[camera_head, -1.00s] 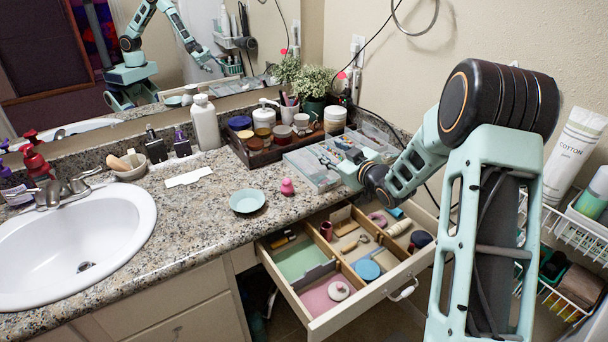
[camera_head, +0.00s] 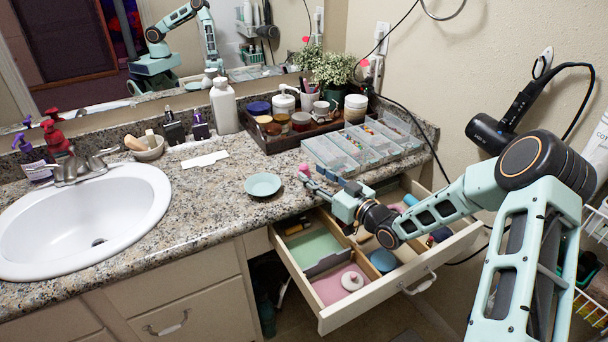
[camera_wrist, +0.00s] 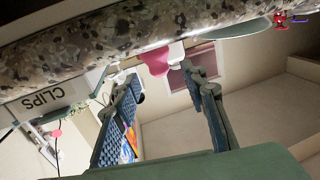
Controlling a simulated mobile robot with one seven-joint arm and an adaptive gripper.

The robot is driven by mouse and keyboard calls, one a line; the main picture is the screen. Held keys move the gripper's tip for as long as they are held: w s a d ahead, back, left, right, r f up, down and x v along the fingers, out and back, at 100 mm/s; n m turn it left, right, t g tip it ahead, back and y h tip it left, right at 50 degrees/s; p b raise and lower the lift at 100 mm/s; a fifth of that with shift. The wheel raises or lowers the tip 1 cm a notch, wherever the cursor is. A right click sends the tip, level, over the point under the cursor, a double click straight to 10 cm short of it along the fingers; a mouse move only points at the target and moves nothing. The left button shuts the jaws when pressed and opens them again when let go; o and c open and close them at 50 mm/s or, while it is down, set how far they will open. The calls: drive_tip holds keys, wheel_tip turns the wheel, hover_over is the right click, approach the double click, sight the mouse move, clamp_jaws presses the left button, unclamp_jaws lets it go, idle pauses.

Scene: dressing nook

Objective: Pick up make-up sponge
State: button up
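The make-up sponge is most likely the small pink, waisted piece (camera_head: 304,169) on the granite counter, near its front edge and right of the round green dish (camera_head: 263,185). My gripper (camera_head: 318,185) is low over the counter's front edge, its fingers pointing at the pink piece. In the wrist view the pink piece (camera_wrist: 157,60) shows between and just beyond the two open fingertips (camera_wrist: 162,80). I see a gap on both sides and cannot tell how deep it sits between the fingers.
An open drawer (camera_head: 345,312) with divided compartments lies below my gripper. A clear organizer (camera_head: 345,150) stands close behind it, and a dark tray (camera_head: 270,143) with jars behind that. The sink (camera_head: 85,225) is at left. The counter left of the dish is mostly clear.

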sight(307, 169)
drive_tip(key=x, duration=0.5)
drive_tip(key=shift+b, duration=0.35)
drive_tip(key=shift+c, duration=0.6)
drive_tip(key=c, duration=0.7)
